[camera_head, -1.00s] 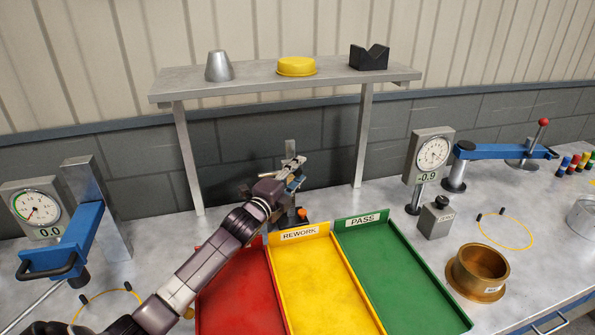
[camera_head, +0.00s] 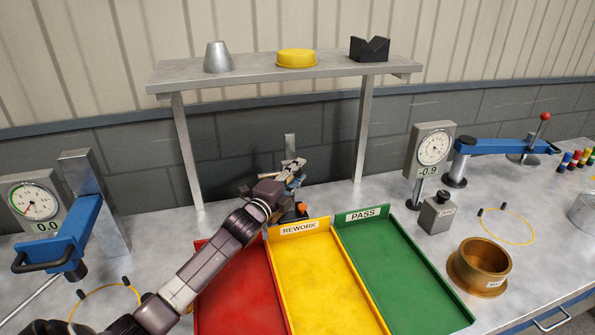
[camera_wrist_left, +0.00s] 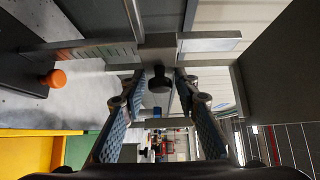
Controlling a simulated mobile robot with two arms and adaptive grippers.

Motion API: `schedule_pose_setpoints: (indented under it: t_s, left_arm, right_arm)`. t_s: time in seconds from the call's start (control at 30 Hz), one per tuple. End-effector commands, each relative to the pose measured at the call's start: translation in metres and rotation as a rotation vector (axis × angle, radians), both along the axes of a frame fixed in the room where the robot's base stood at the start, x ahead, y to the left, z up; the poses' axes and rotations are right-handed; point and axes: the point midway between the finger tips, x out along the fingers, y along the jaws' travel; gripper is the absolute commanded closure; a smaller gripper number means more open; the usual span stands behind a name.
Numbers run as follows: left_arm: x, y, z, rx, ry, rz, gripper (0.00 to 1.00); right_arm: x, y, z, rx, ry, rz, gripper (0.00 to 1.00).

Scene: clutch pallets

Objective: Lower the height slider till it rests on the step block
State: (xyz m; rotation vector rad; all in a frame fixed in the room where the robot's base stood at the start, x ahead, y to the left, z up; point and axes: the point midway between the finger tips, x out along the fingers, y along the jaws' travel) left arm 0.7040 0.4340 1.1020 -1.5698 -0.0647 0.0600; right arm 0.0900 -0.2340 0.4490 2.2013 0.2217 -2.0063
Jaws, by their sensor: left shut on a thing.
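The height gauge stands behind the trays; the top of its grey column (camera_head: 290,145) shows above my left gripper (camera_head: 290,178). In the left wrist view, the grey slider (camera_wrist_left: 157,50) sits across the column, with a dark round knob (camera_wrist_left: 160,82) facing me. My left gripper (camera_wrist_left: 157,88) is shut on the slider, its blue-padded fingers on either side of the knob. A dark block with an orange knob (camera_head: 302,208) shows low beside the gauge, also in the left wrist view (camera_wrist_left: 55,78). I cannot make out the step block or its gap to the slider. My right gripper is out of view.
Red (camera_head: 238,295), yellow (camera_head: 318,285) and green (camera_head: 400,270) trays lie in front of the gauge. A shelf (camera_head: 240,83) stands above and behind it. Dial stands (camera_head: 36,202) (camera_head: 430,150) are left and right. A brass ring (camera_head: 482,268) sits at right.

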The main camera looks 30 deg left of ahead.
Motion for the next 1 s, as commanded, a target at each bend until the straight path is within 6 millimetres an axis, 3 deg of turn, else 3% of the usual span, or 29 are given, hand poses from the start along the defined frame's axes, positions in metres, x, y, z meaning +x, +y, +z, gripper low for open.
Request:
schedule_pose_setpoints:
  t_s: [0.03, 0.3, 0.73, 0.77, 0.8, 1.0]
  left_arm:
    - [0.0, 0.0, -0.022, 0.0, 0.006, 0.0, 1.0]
    - [0.0, 0.0, -0.06, 0.0, 0.006, 0.001, 1.0]
    - [0.0, 0.0, -0.062, 0.0, 0.006, 0.0, 1.0]
    - [0.0, 0.0, -0.062, 0.0, 0.006, 0.0, 0.68]
    - [0.0, 0.0, -0.062, 0.0, 0.006, 0.0, 0.64]
    - [0.0, 0.0, -0.061, 0.0, 0.004, 0.0, 0.64]
  right_arm:
    - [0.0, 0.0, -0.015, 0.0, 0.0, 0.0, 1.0]
    - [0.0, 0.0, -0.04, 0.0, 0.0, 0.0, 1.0]
    - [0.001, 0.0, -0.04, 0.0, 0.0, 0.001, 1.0]
    - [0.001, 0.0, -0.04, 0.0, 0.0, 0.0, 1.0]
    - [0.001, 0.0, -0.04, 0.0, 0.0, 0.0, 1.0]
    - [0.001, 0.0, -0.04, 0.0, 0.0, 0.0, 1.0]
